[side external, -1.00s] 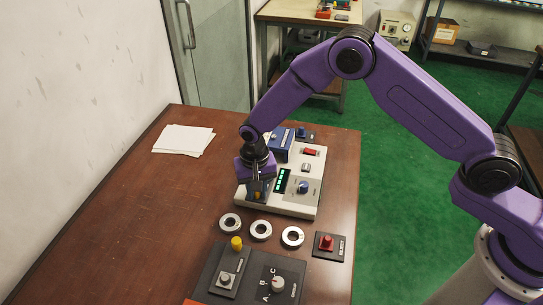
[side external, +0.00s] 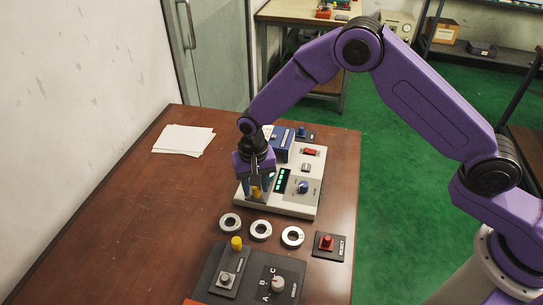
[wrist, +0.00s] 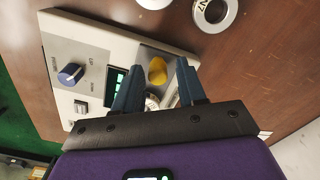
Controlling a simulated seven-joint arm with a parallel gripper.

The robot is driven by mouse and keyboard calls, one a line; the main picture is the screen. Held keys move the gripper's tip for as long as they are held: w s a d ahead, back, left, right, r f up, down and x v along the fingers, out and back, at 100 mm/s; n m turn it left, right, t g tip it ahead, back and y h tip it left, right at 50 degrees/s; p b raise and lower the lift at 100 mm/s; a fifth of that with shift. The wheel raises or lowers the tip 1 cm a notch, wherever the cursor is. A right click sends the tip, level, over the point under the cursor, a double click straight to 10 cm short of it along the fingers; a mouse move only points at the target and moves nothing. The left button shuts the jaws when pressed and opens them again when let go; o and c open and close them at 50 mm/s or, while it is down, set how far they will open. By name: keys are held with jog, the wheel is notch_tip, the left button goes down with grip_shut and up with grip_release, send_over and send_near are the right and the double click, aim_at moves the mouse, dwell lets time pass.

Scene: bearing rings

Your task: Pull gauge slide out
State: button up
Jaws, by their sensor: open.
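The gauge is a pale box (side external: 291,207) on the brown table, with a green-lit display, a blue knob (side external: 303,187) and a red switch. The gauge slide shows as a yellow knob (side external: 256,192) at the box's near left; the wrist view shows this yellow knob (wrist: 157,71) too. My gripper (wrist: 155,78) is open, its two blue fingers on either side of the yellow knob with gaps to each. In the side view my gripper (side external: 252,190) points down over that end of the box. A round metal part between the fingers is partly hidden.
Three metal rings (side external: 261,230) lie in a row in front of the box. A dark panel (side external: 262,264) with a yellow-topped post and dial stands nearer, with a red-button box (side external: 327,246) to its right. White papers (side external: 183,139) lie back left; the left tabletop is clear.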

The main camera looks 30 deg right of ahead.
jog(key=shift+r, duration=2.3)
jog(key=shift+s+d+r, duration=0.1)
jog(key=shift+r, duration=0.05)
jog(key=s+d+r+n, duration=0.75)
jog(key=s+r, duration=0.35)
jog(key=s, duration=0.3)
jog(key=s+d+r+n, duration=0.1)
jog(key=s+d+n, duration=0.3)
jog(key=s+d, duration=0.4)
jog(key=s+d+r+n, duration=0.2)
jog(key=s+d+n, duration=0.2)
jog(key=s+d, duration=0.3)
jog(key=s, duration=0.3)
jog(key=shift+d+r, duration=0.3)
jog(key=shift+d, duration=0.1)
